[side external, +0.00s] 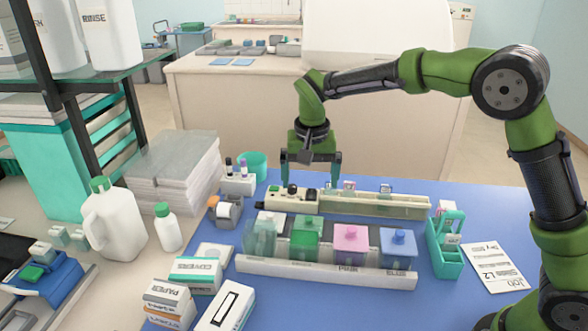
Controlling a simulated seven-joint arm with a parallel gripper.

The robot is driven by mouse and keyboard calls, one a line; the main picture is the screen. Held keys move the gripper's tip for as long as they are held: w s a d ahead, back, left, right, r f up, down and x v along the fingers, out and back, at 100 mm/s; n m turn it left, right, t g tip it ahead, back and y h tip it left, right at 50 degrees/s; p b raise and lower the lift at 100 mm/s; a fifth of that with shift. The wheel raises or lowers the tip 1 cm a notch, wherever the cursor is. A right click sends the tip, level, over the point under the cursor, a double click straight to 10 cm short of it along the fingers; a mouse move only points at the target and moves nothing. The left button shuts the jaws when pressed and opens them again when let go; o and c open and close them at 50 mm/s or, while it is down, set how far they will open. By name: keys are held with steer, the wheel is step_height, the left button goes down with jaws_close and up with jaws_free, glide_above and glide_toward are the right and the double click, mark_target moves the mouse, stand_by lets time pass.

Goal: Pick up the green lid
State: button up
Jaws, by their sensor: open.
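The green lid (307,222) sits on a green staining jar (305,243), second from the left in a row of jars. My gripper (311,176) is open and points down, with two dark teal fingers spread apart. In the picture it is above the green lid, and it appears to be over the long pale rack behind the jars. Nothing shows between the fingers. The gripper is apart from the lid.
A pink-lidded jar (351,244) and a blue-lidded jar (399,248) stand right of the green one, a pale teal jar (258,240) left. The pale rack (385,207) runs close behind. A teal holder (446,250) stands right; boxes (194,271) lie front left.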

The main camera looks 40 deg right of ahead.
steer(key=w+r, duration=0.1)
steer(key=m, duration=0.2)
glide_above(309, 218)
steer(key=f, duration=1)
steer(key=shift+s+a+f, duration=0.1)
steer(key=shift+a+f, duration=0.25)
steer(key=shift+a, duration=0.05)
steer(key=shift+w+d+f, duration=0.1)
steer(key=shift+d+f, duration=0.05)
steer(key=shift+f, duration=0.75)
steer(key=shift+w+d+f, duration=0.1)
steer(key=shift+d+f, duration=0.05)
steer(key=shift+f, duration=0.75)
steer(key=shift+d+f, duration=0.15)
steer(key=shift+f, duration=0.75)
steer(key=c, duration=1)
